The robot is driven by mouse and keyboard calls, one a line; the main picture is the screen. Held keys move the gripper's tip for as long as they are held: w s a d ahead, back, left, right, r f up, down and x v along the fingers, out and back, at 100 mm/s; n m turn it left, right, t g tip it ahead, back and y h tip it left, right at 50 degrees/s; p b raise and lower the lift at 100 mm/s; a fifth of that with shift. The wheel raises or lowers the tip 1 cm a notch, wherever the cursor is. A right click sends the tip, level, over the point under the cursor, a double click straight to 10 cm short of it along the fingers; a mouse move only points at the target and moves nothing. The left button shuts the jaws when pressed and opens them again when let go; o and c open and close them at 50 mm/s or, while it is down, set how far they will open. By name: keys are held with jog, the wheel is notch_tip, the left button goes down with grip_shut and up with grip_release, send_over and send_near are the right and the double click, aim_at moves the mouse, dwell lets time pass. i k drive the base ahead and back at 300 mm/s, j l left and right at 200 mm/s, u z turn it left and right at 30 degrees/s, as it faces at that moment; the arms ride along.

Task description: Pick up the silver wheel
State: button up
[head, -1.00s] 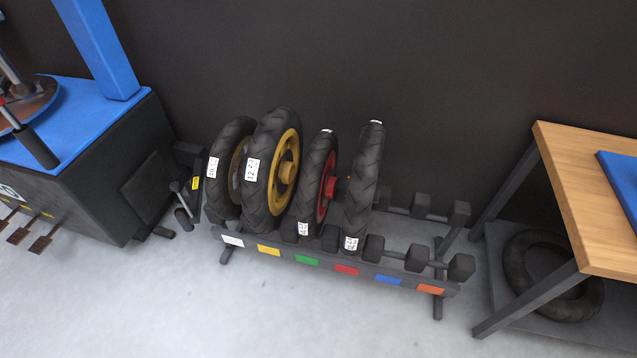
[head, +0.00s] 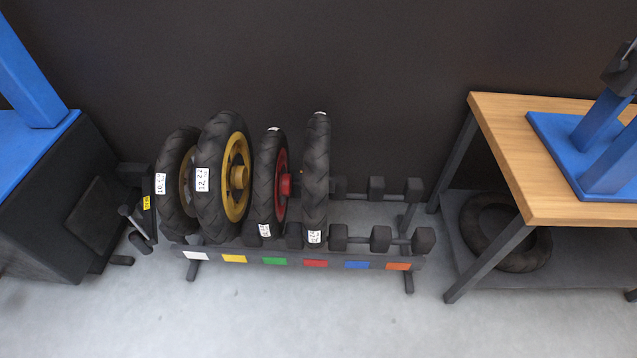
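A smaller red-rimmed wheel (head: 281,172) and a fourth wheel (head: 316,175), whose rim does not show, stand further right in the same row. My gripper is not in view.
The rack's right part is empty. A black machine with a blue top (head: 45,190) stands left, with a lever (head: 137,228) near the silver wheel. A wooden table (head: 515,165) stands right, a loose tyre (head: 505,235) below. The grey floor (head: 300,325) in front is clear.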

aim_at(173, 180)
jog(key=u, duration=0.35)
jog(key=i+j+u, duration=0.2)
jog(key=u, duration=0.15)
jog(key=i+j+u, duration=0.2)
jog(key=u, duration=0.15)
jog(key=i+u, duration=0.45)
jog(key=i, duration=0.5)
jog(key=i+l, duration=0.1)
jog(key=i, duration=0.45)
jog(key=i+l+u, duration=0.15)
jog(key=i, duration=0.45)
